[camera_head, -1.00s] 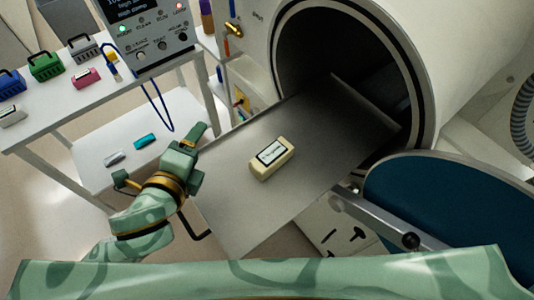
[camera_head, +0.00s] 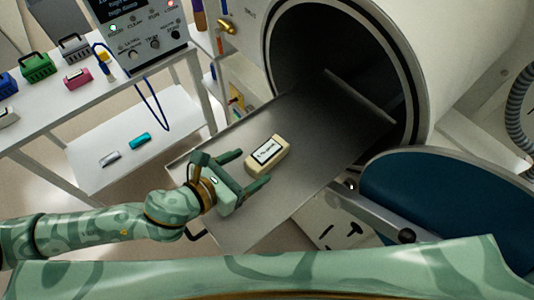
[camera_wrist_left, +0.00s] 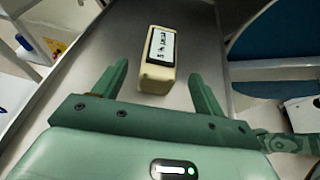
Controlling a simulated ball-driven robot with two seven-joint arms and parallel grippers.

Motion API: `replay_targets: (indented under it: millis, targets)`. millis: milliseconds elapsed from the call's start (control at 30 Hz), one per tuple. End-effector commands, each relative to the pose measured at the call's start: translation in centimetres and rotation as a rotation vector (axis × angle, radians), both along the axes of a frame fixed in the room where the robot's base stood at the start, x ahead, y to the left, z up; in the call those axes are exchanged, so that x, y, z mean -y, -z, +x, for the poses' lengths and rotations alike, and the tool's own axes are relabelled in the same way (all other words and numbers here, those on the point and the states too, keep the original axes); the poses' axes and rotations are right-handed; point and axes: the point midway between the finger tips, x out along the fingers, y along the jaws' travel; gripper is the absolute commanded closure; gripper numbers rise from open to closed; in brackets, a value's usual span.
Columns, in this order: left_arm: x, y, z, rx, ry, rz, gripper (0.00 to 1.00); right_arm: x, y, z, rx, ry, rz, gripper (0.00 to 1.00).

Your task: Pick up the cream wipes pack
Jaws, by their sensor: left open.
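The cream wipes pack (camera_head: 267,155) lies on the metal tray in front of the round chamber opening, with a dark-framed white label on top. It also shows in the left wrist view (camera_wrist_left: 158,75), just beyond and between the fingertips. My left gripper (camera_head: 250,170) is open and empty over the tray, with its two fingers pointing at the near end of the pack. In the left wrist view the open fingers (camera_wrist_left: 158,88) stand on both sides of the pack's near end, apart from it. My right gripper is not in view.
The metal tray (camera_head: 240,232) slides out of the white chamber (camera_head: 455,60). A blue round door (camera_head: 430,205) stands to the right. At the left, a white cart (camera_head: 105,92) carries a control box (camera_head: 145,40), a green carrier (camera_head: 38,66) and a pink pack (camera_head: 77,77).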

Motion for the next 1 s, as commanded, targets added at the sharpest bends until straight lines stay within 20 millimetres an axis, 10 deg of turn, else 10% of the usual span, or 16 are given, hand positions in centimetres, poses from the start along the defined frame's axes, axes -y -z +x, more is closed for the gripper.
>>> replay_targets:
  millis: [767, 1000]
  targets:
    - [4.5, 2.4, 4.3, 0.000, -0.001, 0.000, 0.29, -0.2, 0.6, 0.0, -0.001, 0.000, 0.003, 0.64]
    - [4.5, 2.4, 4.3, 0.000, -0.001, 0.000, 0.81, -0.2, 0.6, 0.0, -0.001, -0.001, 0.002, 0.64]
